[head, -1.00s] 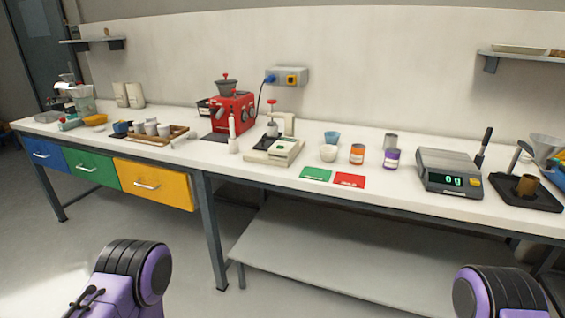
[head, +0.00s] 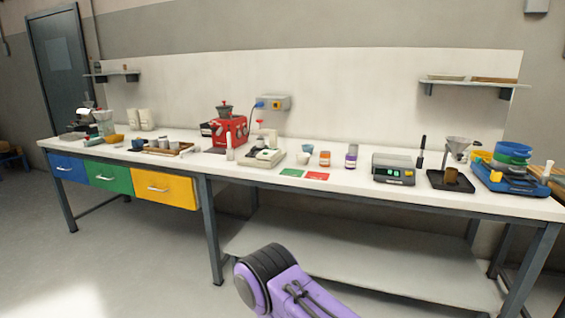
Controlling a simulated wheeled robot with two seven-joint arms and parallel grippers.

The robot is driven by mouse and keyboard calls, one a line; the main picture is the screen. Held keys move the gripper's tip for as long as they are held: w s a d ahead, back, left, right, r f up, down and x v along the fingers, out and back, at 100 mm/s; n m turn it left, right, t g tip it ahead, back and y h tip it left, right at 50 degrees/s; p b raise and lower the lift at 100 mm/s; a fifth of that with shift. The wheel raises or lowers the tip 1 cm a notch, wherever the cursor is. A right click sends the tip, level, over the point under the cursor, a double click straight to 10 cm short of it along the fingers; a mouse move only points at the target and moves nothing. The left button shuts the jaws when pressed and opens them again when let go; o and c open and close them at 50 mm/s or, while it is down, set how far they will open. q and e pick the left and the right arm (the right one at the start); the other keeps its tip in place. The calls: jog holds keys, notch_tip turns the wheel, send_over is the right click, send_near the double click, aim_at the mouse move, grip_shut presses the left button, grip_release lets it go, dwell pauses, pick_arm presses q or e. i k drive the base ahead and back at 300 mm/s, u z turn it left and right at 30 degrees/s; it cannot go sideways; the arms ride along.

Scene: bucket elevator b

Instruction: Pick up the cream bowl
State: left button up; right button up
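The cream bowl (head: 303,158) is small and sits upright on the white workbench (head: 345,177), right of the middle of the head view. A blue bowl (head: 309,147) stands just behind it. Only a purple and black link of one of my arms shows at the bottom middle, well short of the bench. Neither of my grippers is in the picture. Nothing touches the bowl from my side.
A red machine (head: 229,129) stands to the left. The floor before the bench is open.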

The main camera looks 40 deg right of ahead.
aim_at(303, 158)
jog(key=z, duration=0.05)
jog(key=i, duration=1.1)
jog(key=z, duration=0.55)
jog(key=i, duration=0.8)
jog(key=z, duration=0.75)
